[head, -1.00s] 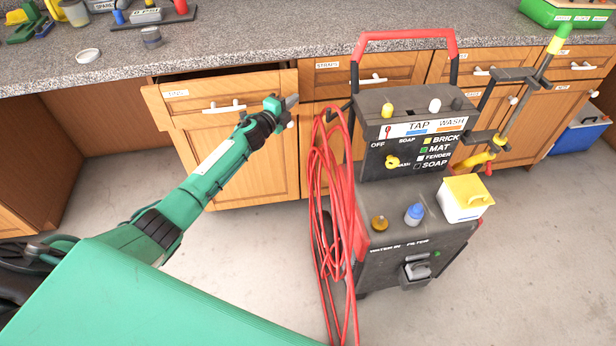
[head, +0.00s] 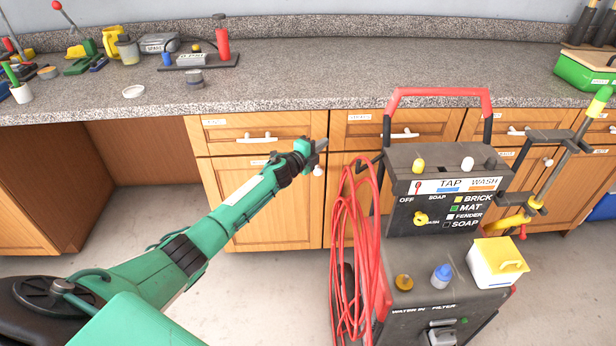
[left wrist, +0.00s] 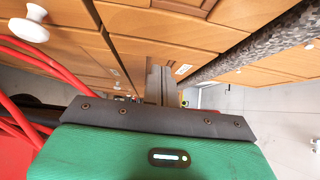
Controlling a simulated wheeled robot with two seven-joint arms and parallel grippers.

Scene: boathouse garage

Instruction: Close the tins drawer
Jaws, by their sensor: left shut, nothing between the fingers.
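The tins drawer (head: 235,138) is the wooden drawer with a white handle (head: 257,138), under the counter left of the wash cart. Its front looks flush with the cabinet, and no dark opening shows above it. Its label is too small to read now. My left gripper (head: 321,145) is shut and empty, in front of the cabinet near the drawer's lower right corner. In the left wrist view its shut fingers (left wrist: 158,84) point along the wooden fronts. I cannot tell whether they touch wood. My right gripper is not in view.
The wash cart (head: 420,270) with red hose coils (head: 358,250) stands close right of my left gripper. The counter (head: 300,80) holds several tools at its left end. An open knee space (head: 150,165) lies left of the drawer. A white knob (left wrist: 30,28) shows in the left wrist view.

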